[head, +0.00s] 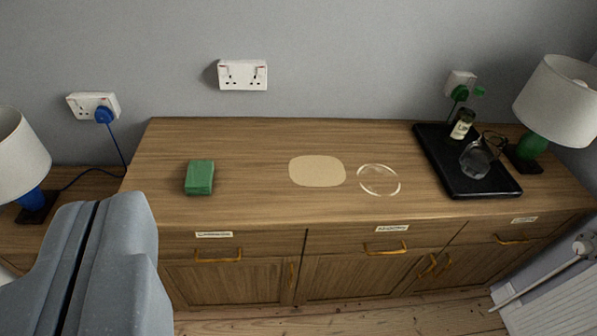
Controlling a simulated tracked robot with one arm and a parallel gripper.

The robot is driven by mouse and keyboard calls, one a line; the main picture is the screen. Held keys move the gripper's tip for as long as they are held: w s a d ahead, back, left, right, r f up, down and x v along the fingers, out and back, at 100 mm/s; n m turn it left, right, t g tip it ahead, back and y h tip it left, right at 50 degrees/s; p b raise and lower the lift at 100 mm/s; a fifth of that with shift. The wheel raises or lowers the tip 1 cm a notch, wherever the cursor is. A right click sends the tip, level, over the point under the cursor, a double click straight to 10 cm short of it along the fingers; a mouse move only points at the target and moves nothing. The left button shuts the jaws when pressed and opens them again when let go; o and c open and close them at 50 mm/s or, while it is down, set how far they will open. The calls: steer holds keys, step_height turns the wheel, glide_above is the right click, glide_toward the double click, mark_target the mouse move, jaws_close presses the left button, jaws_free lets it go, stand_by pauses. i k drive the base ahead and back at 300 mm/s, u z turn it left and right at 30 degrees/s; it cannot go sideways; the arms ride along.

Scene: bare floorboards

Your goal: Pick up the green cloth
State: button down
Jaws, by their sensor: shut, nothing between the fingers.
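The green cloth (200,177) is a small folded block lying on the left part of the wooden sideboard top. My gripper (100,205) shows large and grey at the lower left of the head view. Its fingers are shut together with a thin dark seam between them, and nothing is held. In the picture it sits below and to the left of the cloth, apart from it.
The sideboard (250,145) also holds a flat beige mat (317,171), a clear round dish (379,180) and a black tray (485,187) with a glass jug (475,160) and a small jar (462,124). Lamps stand left (20,150) and right (560,100). Around the cloth is clear.

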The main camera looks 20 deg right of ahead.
mark_target(199, 179)
steer(key=z, duration=0.2)
steer(key=i, duration=1.3)
steer(key=u, duration=0.3)
